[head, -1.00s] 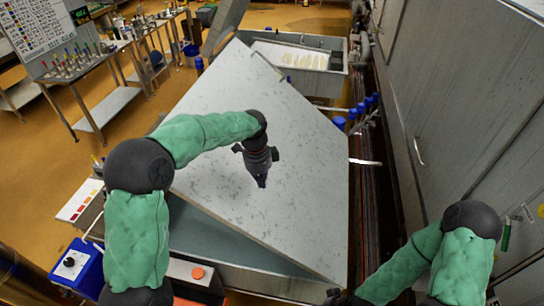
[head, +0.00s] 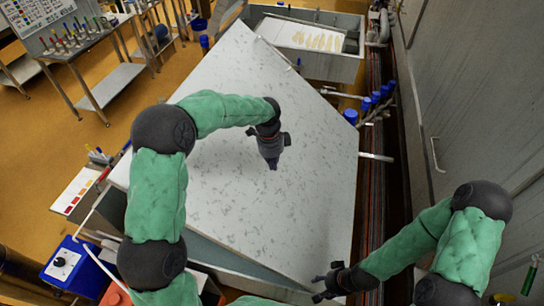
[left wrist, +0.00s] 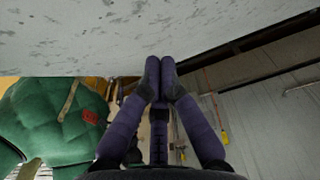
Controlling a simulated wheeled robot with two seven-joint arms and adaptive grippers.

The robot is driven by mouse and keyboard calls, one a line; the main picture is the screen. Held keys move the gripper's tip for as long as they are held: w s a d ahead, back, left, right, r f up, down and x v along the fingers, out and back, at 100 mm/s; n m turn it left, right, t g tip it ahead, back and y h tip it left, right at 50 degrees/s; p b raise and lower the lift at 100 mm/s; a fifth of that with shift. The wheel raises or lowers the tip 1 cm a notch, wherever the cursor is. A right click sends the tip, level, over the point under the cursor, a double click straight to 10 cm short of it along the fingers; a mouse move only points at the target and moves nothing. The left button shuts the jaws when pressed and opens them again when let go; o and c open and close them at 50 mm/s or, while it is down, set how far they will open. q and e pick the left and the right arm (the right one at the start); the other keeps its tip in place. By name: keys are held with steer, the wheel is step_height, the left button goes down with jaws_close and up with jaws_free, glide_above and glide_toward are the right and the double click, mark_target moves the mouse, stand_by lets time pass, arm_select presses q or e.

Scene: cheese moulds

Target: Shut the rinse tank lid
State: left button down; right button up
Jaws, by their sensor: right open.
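The rinse tank lid (head: 240,190) is a large grey speckled panel in the middle of the head view. It lies skewed over the tank, and a strip of the tank (head: 228,258) shows below its lower left edge. My left gripper (head: 273,166) points down over the lid's middle. In the left wrist view its fingers (left wrist: 160,75) are together and empty, with their tips at or close to the lid's speckled surface (left wrist: 150,35); contact is unclear. My right gripper (head: 317,291) is open and empty near the lid's lower corner.
A second basin (head: 310,42) with pale pieces stands behind the lid. Blue-capped fittings (head: 365,110) and pipes run along the right, beside a grey wall (head: 480,100). A blue box with a dial (head: 70,265) is at lower left. Steel tables (head: 100,85) stand at upper left.

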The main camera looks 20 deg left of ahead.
arm_select(q)
steer(key=p, duration=0.1)
glide_above(268, 184)
steer(key=d, duration=0.2)
step_height(268, 184, down, 5)
steer(key=shift+w+d+r, duration=0.1)
steer(key=shift+d, duration=0.05)
steer(key=a+f, duration=0.1)
steer(key=a+f+p, duration=0.1)
steer(key=shift+f, duration=0.35)
steer(key=shift+a+f, duration=0.3)
steer(key=shift+f, duration=0.1)
